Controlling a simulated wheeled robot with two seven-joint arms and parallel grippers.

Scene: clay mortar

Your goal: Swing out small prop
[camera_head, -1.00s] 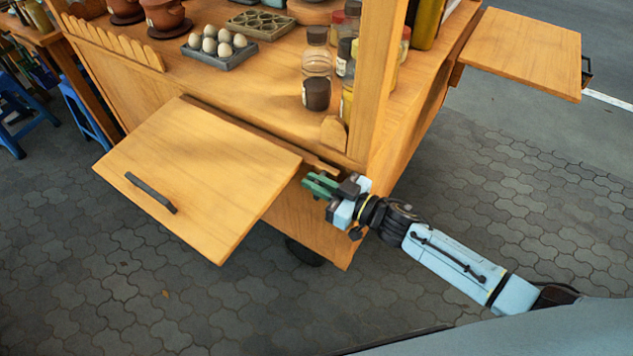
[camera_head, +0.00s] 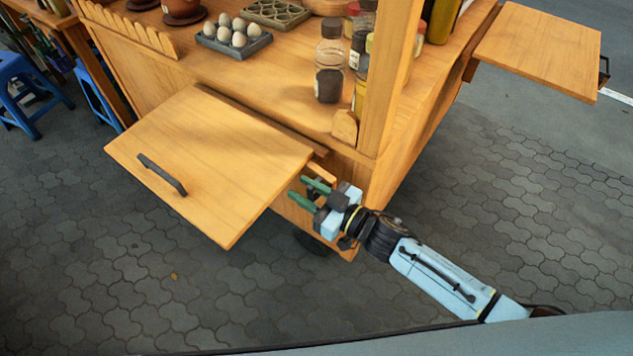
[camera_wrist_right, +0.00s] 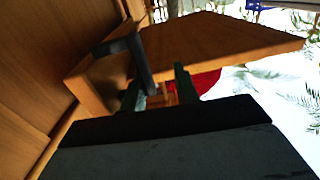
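A wooden flap (camera_head: 215,160) with a dark handle (camera_head: 162,174) stands out level from the near side of the wooden cart. A small wooden piece, likely the small prop (camera_head: 322,173), shows at the cart's side by the flap's right edge; most of it is hidden. My right gripper (camera_head: 304,191) is just below and beside it, its two green fingers apart. In the right wrist view the fingers (camera_wrist_right: 158,82) are also apart, with a narrow wooden piece visible between them. I cannot tell if they touch it. My left gripper is not in view.
On the cart top stand jars (camera_head: 330,62), an egg tray (camera_head: 235,40) and pots (camera_head: 183,8). A cart post (camera_head: 388,80) rises near my right arm. Another flap (camera_head: 540,48) sticks out at the right. Blue stools (camera_head: 25,92) are at the left. The paving at the right is clear.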

